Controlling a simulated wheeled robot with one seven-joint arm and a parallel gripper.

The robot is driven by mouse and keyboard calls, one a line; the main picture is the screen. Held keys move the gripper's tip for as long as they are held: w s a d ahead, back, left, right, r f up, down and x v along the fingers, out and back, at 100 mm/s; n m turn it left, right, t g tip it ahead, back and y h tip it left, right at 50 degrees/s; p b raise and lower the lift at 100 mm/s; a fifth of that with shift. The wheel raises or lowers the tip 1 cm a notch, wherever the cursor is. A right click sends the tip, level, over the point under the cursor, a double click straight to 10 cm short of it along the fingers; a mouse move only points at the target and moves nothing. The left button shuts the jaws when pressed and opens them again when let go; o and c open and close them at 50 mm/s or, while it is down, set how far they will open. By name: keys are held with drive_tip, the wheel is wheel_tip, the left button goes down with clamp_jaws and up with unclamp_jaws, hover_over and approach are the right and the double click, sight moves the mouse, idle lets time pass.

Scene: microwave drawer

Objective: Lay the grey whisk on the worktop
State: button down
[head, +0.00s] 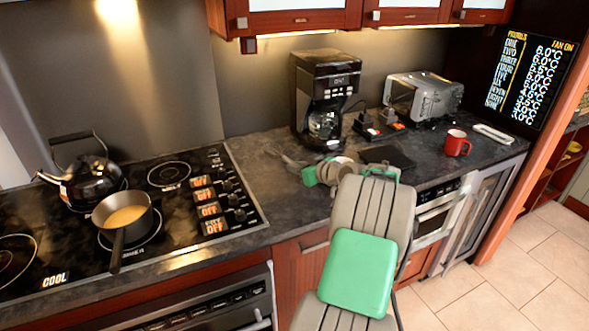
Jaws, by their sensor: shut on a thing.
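My gripper (299,164) is at the far end of my grey and green arm, over the worktop (268,190) in front of the coffee maker. It is shut on a slim grey thing, which I take to be the grey whisk (277,154). The whisk points to the left, toward the hob. It is small and dark against the worktop, so its wires are not clear. I cannot tell whether it touches the surface. My arm hides part of the worktop and cupboards.
A black coffee maker (325,95) stands behind my gripper. A hob (130,215) with a kettle (88,180) and a saucepan (124,217) is at left. A toaster oven (422,97) and a red mug (456,143) are at right. Worktop left of my gripper is clear.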

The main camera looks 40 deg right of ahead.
sight(297, 196)
drive_tip(key=shift+s+f+b, duration=0.1)
drive_tip(key=shift+f+b, duration=0.35)
drive_tip(key=shift+b, duration=0.2)
wheel_tip(297, 196, down, 8)
drive_tip(key=b, duration=0.8)
drive_tip(key=c, duration=1.1)
unclamp_jaws()
drive_tip(key=shift+o, duration=0.3)
drive_tip(key=o, duration=0.6)
drive_tip(key=shift+c, duration=0.2)
